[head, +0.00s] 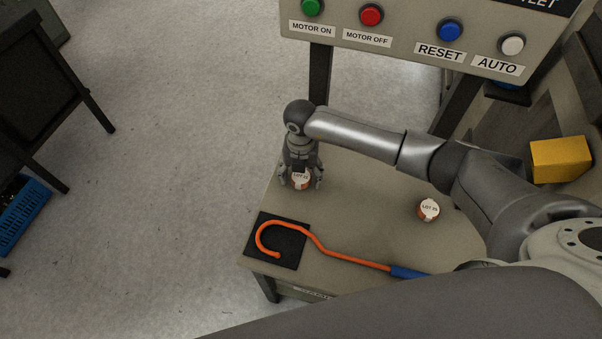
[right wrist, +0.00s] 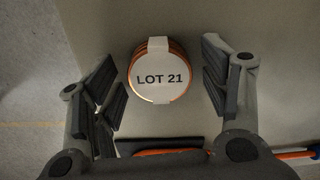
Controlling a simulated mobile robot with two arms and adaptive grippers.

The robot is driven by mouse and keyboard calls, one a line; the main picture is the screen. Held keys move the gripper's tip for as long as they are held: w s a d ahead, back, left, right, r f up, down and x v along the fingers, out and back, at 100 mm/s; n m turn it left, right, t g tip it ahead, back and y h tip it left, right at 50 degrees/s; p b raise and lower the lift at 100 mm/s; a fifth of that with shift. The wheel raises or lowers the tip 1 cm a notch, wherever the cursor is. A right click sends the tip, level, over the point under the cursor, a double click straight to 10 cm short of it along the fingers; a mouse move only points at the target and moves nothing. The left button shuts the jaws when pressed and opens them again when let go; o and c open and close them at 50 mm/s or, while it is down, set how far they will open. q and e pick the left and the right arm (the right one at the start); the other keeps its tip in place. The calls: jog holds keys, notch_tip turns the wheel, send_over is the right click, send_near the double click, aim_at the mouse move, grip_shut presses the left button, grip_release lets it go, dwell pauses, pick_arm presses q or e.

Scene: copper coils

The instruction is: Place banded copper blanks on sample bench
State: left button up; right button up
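My right gripper (head: 302,184) points down over the left end of a beige bench (head: 365,195). Its fingers are open on either side of a copper blank (head: 301,177) with a white band and round label. In the right wrist view this blank (right wrist: 154,78) reads LOT 21, and gaps show between it and both finger pads. A second banded blank (head: 429,209), labelled LOT with a number too small to read surely, stands on the bench to the right. My left gripper is not in view.
An orange hook rod (head: 335,254) with a blue handle lies along the front of the bench, its hook over a black mat (head: 290,249). A button panel (head: 405,40) stands behind the bench. A yellow box (head: 560,160) is at the right. Bare bench lies between the blanks.

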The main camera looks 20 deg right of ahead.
aim_at(301, 176)
notch_tip(301, 176, up, 12)
jog(key=shift+r, duration=0.2)
dwell(0.5)
dwell(0.4)
